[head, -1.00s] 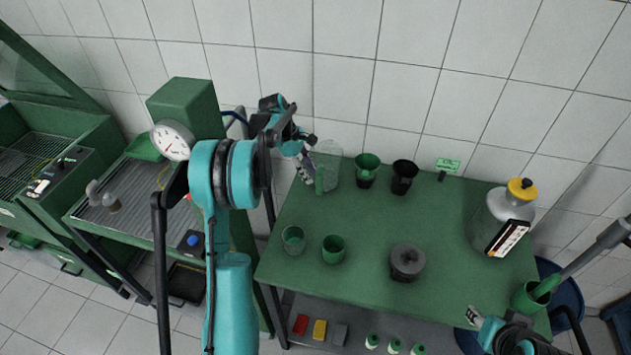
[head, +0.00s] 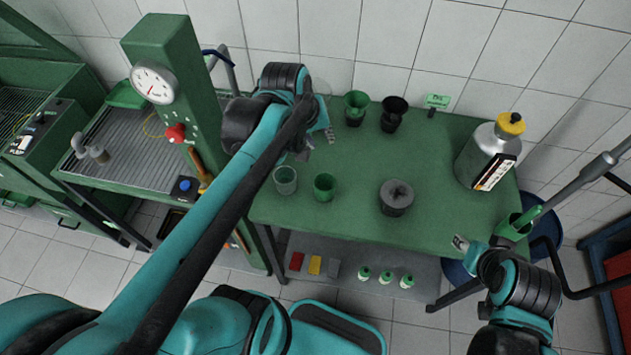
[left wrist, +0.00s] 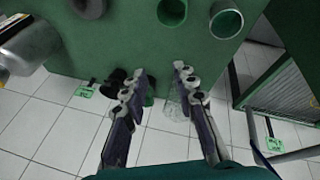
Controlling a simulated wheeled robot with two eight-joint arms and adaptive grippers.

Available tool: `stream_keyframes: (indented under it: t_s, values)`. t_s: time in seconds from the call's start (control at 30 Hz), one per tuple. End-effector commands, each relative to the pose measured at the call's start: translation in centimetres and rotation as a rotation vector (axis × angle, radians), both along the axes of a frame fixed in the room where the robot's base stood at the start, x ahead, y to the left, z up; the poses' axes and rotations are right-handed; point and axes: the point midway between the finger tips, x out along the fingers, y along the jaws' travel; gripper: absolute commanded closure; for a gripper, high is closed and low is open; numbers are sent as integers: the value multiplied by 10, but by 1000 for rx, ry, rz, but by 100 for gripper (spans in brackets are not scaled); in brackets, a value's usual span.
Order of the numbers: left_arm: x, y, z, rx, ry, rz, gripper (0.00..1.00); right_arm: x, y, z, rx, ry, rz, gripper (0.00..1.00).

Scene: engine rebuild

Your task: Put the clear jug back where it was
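The clear jug (left wrist: 176,107) shows in the left wrist view as a see-through shape at the table's edge, partly behind one finger. In the head view my left arm hides most or all of it at the back left of the table. My left gripper (head: 317,142) is above the back left of the green table (head: 350,220). In the left wrist view its fingers (left wrist: 160,72) are spread, with nothing held between them. My right gripper (head: 463,243) is near the table's front right edge; its finger opening is too small to judge.
A green funnel cup (head: 355,108) and a black one (head: 394,114) stand at the back. A yellow-capped jug (head: 487,155) is at right.

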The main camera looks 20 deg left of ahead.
Motion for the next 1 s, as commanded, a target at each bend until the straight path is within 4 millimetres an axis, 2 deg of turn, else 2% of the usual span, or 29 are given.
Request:
stream_keyframes:
  t_s: [0.03, 0.1, 0.2, 0.3, 0.43, 0.77, 0.87, 1.0]
  values:
    - [-22, -10, -4, 51, -35, -84, 72, 0, 0, 0, 0, 0, 0, 60]
    - [-43, -19, -11, 125, -84, -194, 72, 0, 0, 0, 0, 0, 0, 60]
    - [-68, -28, -22, 218, -143, -329, 72, 0, 0, 0, 0, 0, 0, 60]
    - [-84, -33, -32, 288, -184, -427, 72, 0, 0, 0, 0, 0, 0, 60]
    - [-94, -36, -39, 338, -212, -492, 72, 0, 0, 0, 0, 0, 0, 60]
    - [-95, -36, -41, 348, -219, -506, 72, 0, 0, 0, 0, 0, 0, 60]
    - [-95, -36, -49, 347, -218, -505, 72, 0, 0, -9, 0, 0, 0, 60]
    - [-95, -36, -76, 347, -218, -504, 72, 0, 0, -36, 0, 0, 0, 60]
